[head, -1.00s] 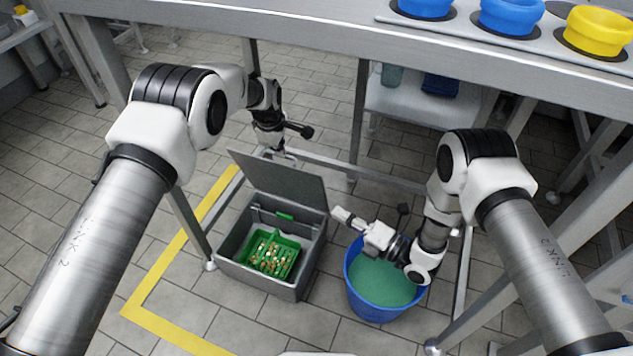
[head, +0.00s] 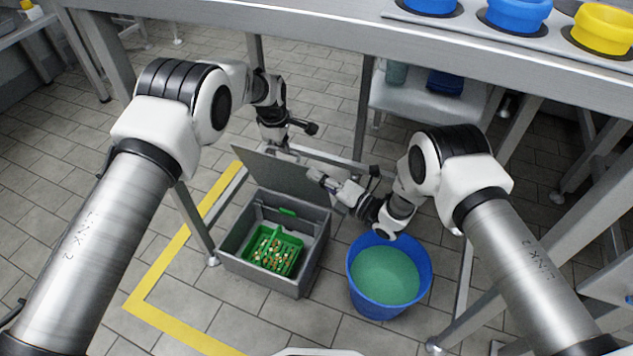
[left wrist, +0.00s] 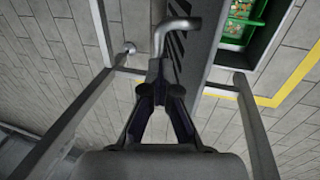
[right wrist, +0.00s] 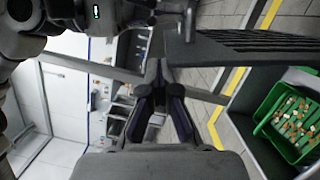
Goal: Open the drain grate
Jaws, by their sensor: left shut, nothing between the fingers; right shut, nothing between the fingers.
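The drain grate is the grey hinged lid (head: 275,172) of the floor box (head: 268,276). It stands raised, leaning back, and the box is open. Dark ribs show along the grate (right wrist: 255,42) in the right wrist view. My left gripper (head: 285,152) is shut and empty behind the grate's far side. In the left wrist view its fingertips (left wrist: 157,66) are by a bent metal bar (left wrist: 177,28); contact is unclear. My right gripper (head: 316,175) is shut and empty by the grate's right edge; I cannot tell if it touches.
A green basket (head: 290,242) with food scraps sits inside the box. A blue bucket (head: 357,300) with green contents stands to the right. A steel table (head: 300,28) and its legs frame the space above. Yellow floor tape (head: 165,262) runs at left.

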